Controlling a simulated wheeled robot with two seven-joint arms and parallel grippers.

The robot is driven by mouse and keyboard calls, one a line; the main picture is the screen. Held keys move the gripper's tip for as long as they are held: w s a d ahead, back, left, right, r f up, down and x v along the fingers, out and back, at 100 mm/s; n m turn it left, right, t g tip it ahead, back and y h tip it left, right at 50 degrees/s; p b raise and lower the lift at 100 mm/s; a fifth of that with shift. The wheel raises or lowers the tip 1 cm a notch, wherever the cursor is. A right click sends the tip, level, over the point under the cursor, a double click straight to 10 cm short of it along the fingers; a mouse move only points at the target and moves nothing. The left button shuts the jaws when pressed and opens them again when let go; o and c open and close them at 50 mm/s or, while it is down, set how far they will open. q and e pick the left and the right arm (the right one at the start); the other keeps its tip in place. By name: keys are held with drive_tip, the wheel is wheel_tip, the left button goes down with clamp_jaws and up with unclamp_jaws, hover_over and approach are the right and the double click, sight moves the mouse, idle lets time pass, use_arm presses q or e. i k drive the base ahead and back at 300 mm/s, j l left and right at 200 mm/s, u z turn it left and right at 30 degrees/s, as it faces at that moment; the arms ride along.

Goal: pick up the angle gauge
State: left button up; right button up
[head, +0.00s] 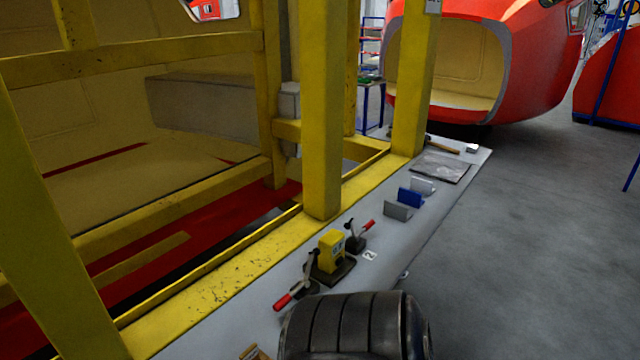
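A small yellow box-shaped device (331,250), which may be the angle gauge, stands on a dark base on the grey ledge in the head view. A red-handled clamp (298,287) is at its front left and another red-handled clamp (358,238) at its back right. Farther along the ledge stand a blue angled piece (410,197) and two grey ones (397,211); I cannot tell for sure which thing is the gauge. Neither of my grippers is in view. A dark ribbed arm part of mine covers the bottom middle of the picture.
A yellow frame (321,120) with posts runs along the ledge's left side. A hammer (440,145), a flat grey sheet (440,167) and small white tags (370,255) lie on the ledge (440,205). Red nosecones (535,60) stand behind. The floor (540,260) at right is clear.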

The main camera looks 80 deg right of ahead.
sight(331, 245)
drive_tip(key=k+l, duration=0.15)
drive_tip(key=k, duration=0.3)
drive_tip(key=k+l+z, duration=0.1)
drive_tip(key=k+z, duration=0.15)
drive_tip(key=z, duration=0.25)
drive_tip(key=k+l+z, duration=0.2)
drive_tip(key=z, duration=1.2)
drive_tip(key=i+l+u, duration=0.1)
drive_tip(key=l, duration=0.75)
drive_tip(key=i+l+u, duration=0.15)
drive_tip(key=l, duration=0.3)
